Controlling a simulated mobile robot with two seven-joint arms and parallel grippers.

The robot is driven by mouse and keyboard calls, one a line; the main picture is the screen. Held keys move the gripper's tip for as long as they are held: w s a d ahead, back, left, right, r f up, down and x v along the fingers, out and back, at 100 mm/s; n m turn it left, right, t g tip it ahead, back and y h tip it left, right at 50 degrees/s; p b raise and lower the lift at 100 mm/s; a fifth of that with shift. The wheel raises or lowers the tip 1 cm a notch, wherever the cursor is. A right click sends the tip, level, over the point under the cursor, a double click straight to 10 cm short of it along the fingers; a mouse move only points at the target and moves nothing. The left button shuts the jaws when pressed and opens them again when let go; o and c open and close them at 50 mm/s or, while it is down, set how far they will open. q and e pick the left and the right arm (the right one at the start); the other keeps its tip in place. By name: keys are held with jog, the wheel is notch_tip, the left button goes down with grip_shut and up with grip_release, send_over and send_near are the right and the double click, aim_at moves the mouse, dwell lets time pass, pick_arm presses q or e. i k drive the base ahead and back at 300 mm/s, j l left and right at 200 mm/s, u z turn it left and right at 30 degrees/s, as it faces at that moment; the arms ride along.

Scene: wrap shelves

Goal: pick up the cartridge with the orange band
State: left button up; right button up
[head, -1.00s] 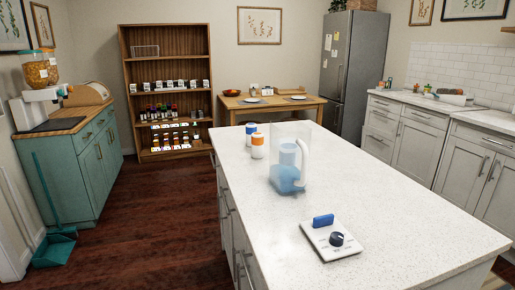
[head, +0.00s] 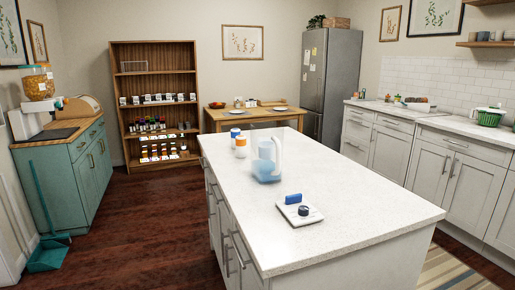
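On the white island counter stand two small white cartridges at the far left end. The cartridge with the orange band (head: 241,148) is the nearer one, upright. The cartridge with the blue band (head: 235,134) stands just behind it. Neither of my grippers shows in the head view, so I cannot see whether they are open or shut.
A scale-like device with a dark knob (head: 299,212) lies nearer on the island (head: 340,180). Open dark floor (head: 150,225) lies left of the island. A stocked wooden shelf (head: 153,85) stands at the back.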

aim_at(240, 140)
jog(key=z, duration=2.4)
jog(key=k+j, duration=0.15)
jog(key=j, duration=0.3)
jog(key=k+j, duration=0.15)
jog(key=j, duration=0.35)
jog(key=k+j, duration=0.1)
jog(key=j, duration=0.35)
jog(key=k+j, duration=0.15)
jog(key=j, duration=0.35)
jog(key=k+j, duration=0.15)
jog(key=j, duration=0.3)
jog(key=k+j, duration=0.15)
jog(key=j, duration=0.3)
jog(key=k+j, duration=0.15)
jog(key=j, duration=0.35)
jog(key=k+j, duration=0.1)
jog(key=j, duration=0.35)
jog(key=z, duration=0.05)
